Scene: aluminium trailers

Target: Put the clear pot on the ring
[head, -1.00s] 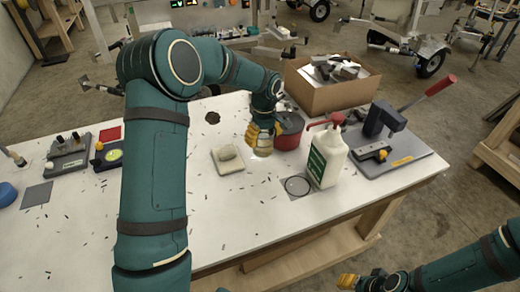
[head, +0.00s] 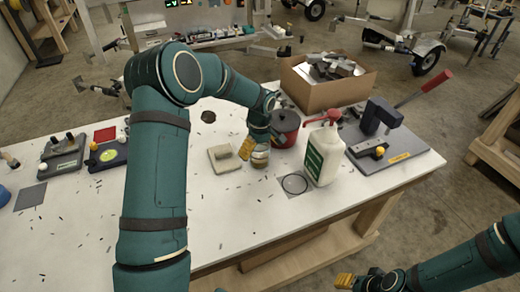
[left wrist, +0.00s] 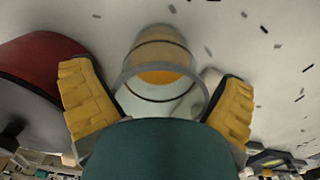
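The clear pot (head: 260,158), a small glass jar with something amber inside, stands on the white table beside the beige block. My left gripper (head: 259,146) is right at it, with yellow fingers on either side. In the left wrist view the clear pot (left wrist: 165,82) lies between the spread fingers (left wrist: 158,108), with a gap seen at the fingertips. The ring (head: 295,184), a dark circle on a grey square, lies on the table to the right and nearer, with nothing on it. My right gripper (head: 360,281) is off the table's front edge; its opening is unclear.
A white bottle with a red pump (head: 325,155) stands just right of the ring. A red pot with a dark lid (head: 285,128) is close behind the clear pot. A beige block on a pale tile (head: 222,157) is at left.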

